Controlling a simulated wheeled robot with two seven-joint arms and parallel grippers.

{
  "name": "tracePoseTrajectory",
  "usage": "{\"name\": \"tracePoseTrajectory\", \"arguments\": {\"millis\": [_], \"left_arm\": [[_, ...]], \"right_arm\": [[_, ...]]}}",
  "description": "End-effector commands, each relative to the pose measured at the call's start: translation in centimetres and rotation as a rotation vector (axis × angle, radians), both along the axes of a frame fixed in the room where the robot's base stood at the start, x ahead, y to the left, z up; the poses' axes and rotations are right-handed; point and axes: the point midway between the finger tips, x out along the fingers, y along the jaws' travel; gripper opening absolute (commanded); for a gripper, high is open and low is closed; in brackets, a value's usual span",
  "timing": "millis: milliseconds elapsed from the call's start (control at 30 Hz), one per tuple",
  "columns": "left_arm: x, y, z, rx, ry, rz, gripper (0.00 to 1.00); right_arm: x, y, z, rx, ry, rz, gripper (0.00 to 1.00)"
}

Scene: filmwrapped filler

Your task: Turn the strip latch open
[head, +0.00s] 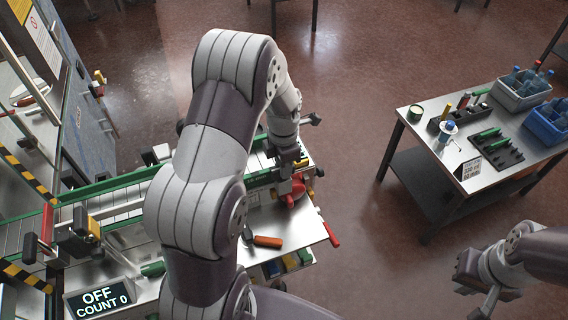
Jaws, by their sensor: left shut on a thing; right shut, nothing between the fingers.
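My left arm reaches from the bottom across the middle of the head view, and its gripper (290,186) is down at the right end of the machine bench. It is shut on a red rounded part (295,194) there. I cannot tell for sure whether this part is the strip latch, because the fingers and wrist cover much of it. A red-handled lever (330,234) sticks out at the bench's right edge, apart from the gripper. My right gripper (474,284) is shut and empty at the lower right, above bare floor.
An orange-handled tool (267,241) lies on the bench. A display (97,298) reads OFF, COUNT 0. A green-edged conveyor (120,184) runs behind my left arm. A side table (408,108) at right holds bottles, bins and trays. The floor between is clear.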

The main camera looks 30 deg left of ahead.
Motion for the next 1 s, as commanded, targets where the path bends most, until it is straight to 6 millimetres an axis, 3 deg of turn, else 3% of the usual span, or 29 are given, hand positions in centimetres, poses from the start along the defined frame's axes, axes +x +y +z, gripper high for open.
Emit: {"name": "tracePoseTrajectory", "arguments": {"millis": [33, 67, 133, 433, 533, 767, 867, 933, 1000], "left_arm": [[-0.2, 0.0, -0.2, -0.001, 0.006, 0.003, 0.00], [-0.2, 0.0, -0.2, -0.001, 0.006, 0.003, 0.27], [-0.2, 0.0, -0.2, -0.001, 0.006, 0.002, 0.49], [0.0, 0.0, 0.0, 0.000, 0.001, 0.001, 0.49], [0.1, 0.0, 1.1, 0.000, -0.003, 0.001, 0.49], [0.0, 0.1, 7.0, 0.000, -0.005, 0.002, 0.49], [-0.1, 0.1, 9.9, -0.001, -0.001, 0.002, 0.49], [-0.1, 0.1, 11.9, -0.002, 0.003, 0.002, 0.49], [-0.2, 0.1, 12.6, -0.002, 0.004, 0.002, 0.49]], "right_arm": [[0.0, 0.0, 0.0, 0.000, 0.000, 0.000, 0.00], [0.0, 0.0, 0.0, 0.000, 0.000, 0.000, 0.00], [0.0, 0.0, 0.0, 0.000, 0.000, 0.000, 0.00], [0.0, 0.0, -0.1, 0.000, 0.000, 0.000, 0.00], [0.0, 0.0, -0.7, 0.000, 0.000, 0.000, 0.00], [0.0, 0.0, -2.8, 0.000, 0.000, 0.000, 0.00], [0.0, 0.0, -2.2, 0.000, 0.000, 0.000, 0.00], [0.0, 0.0, -0.6, 0.000, 0.001, 0.000, 0.00], [0.0, 0.0, 0.0, 0.000, -0.001, 0.000, 0.00]]}}
